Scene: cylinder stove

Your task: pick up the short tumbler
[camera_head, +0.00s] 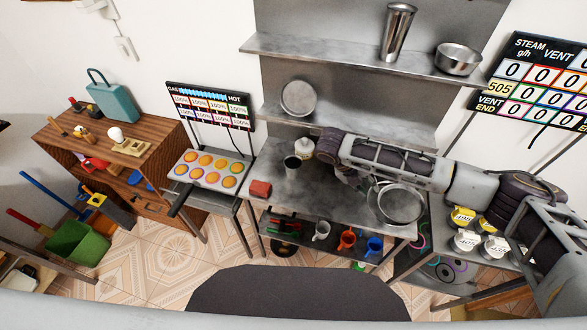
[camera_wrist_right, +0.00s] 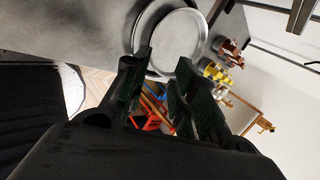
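A small grey metal cup (camera_head: 292,168), which looks like the short tumbler, stands upright on the steel worktop (camera_head: 330,205), left of the pan. My right gripper (camera_head: 357,182) hangs over the worktop, to the right of the cup and apart from it, with its fingers partly hidden by the arm. In the right wrist view, the fingers of my right gripper (camera_wrist_right: 163,62) are spread with nothing between them. I cannot make out the cup in that view. My left gripper is not in view.
A round pan (camera_head: 398,203) sits on the worktop close to my right gripper. A white bottle (camera_head: 304,148) stands just behind the cup, and a red block (camera_head: 260,188) lies to its left. A tall metal tumbler (camera_head: 397,32) and a bowl (camera_head: 458,59) are on the upper shelf.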

